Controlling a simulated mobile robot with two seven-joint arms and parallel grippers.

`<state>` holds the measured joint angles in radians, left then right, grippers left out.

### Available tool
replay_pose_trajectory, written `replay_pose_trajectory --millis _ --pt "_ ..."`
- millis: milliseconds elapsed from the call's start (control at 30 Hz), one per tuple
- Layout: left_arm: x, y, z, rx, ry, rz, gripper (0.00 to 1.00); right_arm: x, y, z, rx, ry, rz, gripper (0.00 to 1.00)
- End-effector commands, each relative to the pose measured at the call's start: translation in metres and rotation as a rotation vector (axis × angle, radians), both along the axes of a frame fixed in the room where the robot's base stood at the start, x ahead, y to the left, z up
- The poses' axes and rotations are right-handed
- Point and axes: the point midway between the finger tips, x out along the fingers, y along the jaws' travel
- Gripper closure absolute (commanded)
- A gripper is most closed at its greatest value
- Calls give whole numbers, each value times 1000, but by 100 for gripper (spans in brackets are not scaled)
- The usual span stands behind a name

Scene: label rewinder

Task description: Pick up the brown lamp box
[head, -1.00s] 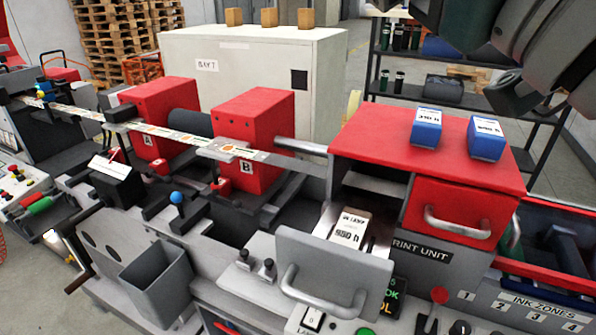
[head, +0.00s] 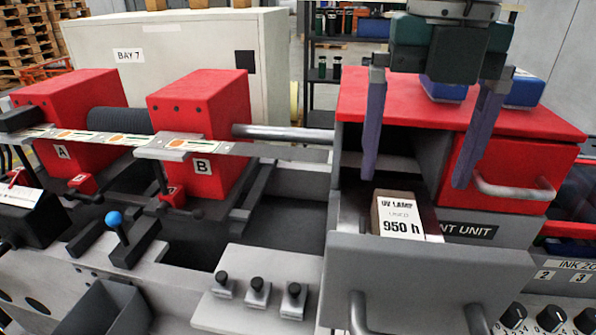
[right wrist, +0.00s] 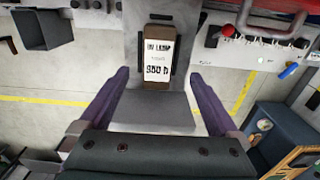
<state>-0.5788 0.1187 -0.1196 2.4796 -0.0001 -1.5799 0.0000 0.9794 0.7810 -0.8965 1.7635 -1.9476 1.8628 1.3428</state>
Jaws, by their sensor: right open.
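The brown lamp box (head: 396,217) lies in the pulled-out drawer (head: 440,270) of the red-topped print unit. In the head view the box shows below and between the fingertips. In the right wrist view the box (right wrist: 158,55) lies ahead of and between the fingers, apart from both. My left gripper is not in view.
Two blue boxes stand on the red top (head: 560,122); one (head: 525,90) is partly hidden behind my right gripper. A drawer handle (head: 512,187) sticks out at right. Red blocks A (head: 75,115) and B (head: 200,110) stand left. Knobs (head: 257,284) rise left of the drawer.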

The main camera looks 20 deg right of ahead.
Motion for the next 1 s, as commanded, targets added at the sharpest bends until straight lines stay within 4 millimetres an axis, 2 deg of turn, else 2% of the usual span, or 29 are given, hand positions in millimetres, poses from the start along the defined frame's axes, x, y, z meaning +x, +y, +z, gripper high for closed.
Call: replay_pose_trajectory --millis 33,267,467,600,867,1000 --pt "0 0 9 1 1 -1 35 -2 0 -5 0 8 1 3" --pt "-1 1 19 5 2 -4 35 -1 2 -30 3 4 5 3" --pt "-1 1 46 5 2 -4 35 -1 4 -54 5 9 5 3" --pt "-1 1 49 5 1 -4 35 0 4 -76 7 3 5 3" --pt "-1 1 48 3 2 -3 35 1 4 -83 6 0 8 3" --pt "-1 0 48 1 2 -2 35 1 4 -83 6 0 7 16"
